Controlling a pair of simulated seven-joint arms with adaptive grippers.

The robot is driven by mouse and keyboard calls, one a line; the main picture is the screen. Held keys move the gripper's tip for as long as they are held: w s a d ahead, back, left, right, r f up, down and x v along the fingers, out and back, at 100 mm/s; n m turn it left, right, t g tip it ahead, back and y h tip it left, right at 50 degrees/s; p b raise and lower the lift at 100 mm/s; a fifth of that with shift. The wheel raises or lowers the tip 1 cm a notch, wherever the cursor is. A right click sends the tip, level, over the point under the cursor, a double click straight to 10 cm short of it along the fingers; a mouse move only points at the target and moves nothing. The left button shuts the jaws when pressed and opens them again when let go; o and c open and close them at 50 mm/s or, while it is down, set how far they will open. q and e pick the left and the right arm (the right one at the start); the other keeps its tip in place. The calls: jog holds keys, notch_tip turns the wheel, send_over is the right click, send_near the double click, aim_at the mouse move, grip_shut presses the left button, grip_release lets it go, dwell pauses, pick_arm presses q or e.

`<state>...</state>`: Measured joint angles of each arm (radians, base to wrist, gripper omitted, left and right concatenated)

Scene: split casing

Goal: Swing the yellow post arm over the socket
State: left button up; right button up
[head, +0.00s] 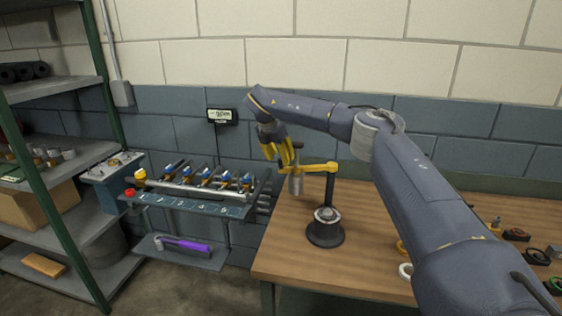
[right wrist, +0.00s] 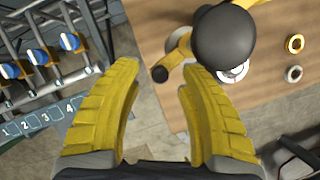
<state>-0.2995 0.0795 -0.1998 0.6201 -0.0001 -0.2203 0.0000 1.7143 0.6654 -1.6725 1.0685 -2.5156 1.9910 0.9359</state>
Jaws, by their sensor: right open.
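The yellow post arm (head: 318,168) juts left from the top of a black post (head: 330,188) near the table's left edge. A grey cylinder (head: 296,185) hangs from it. The round black socket (head: 325,232), with a pale ring on top, stands on the table to the right of the cylinder; whether the post rises from it or behind it is unclear. My right gripper (head: 284,153) is at the arm's free end. My left gripper is not visible.
A wooden table (head: 295,262) carries rings (head: 405,270) and small parts on its right. A numbered rack (head: 190,205) with several blue-and-orange parts stands left of the table, above a purple-handled tool (head: 190,246). Metal shelving (head: 75,185) is at far left.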

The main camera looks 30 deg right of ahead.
jog(key=shift+x, duration=0.9)
jog(key=shift+c, duration=0.2)
grip_shut()
